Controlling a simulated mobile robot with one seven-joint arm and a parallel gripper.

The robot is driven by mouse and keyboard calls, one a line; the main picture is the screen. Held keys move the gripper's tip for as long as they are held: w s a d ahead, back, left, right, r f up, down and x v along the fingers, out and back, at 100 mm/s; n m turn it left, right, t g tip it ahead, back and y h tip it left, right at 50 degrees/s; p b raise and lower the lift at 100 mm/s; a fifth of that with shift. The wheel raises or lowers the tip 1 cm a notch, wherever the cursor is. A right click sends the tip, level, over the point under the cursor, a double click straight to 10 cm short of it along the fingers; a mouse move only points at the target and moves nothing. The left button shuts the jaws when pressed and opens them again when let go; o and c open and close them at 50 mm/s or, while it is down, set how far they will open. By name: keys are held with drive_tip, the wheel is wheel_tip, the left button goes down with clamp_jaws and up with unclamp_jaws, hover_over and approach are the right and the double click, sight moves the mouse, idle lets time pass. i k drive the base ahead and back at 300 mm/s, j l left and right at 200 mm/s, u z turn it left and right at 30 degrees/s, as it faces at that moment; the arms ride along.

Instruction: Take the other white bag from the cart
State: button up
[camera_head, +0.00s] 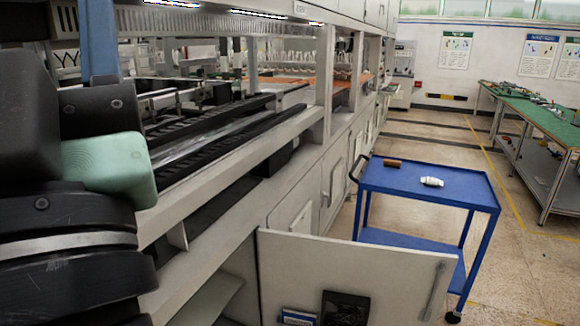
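A blue cart (463,190) stands on the floor right of centre, with a flat top and a lower shelf. One small white bag (431,182) lies on its top, near the middle. It is small in the view, so its details are hard to tell. My arm's black and pale green links fill the left side, well apart from the cart. I cannot make out the gripper's fingers in this view.
An open white cabinet door (400,262) stands in front of the cart. A brown object (392,163) lies at the cart top's far left. A long machine (240,140) runs along the left. A green-topped bench (535,120) stands at right. Floor between cart and bench is clear.

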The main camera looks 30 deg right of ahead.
sight(430, 181)
drive_tip(key=i+l+z, duration=0.1)
drive_tip(key=z, duration=1.5)
drive_tip(key=i+z, duration=0.1)
drive_tip(key=i, duration=1.1)
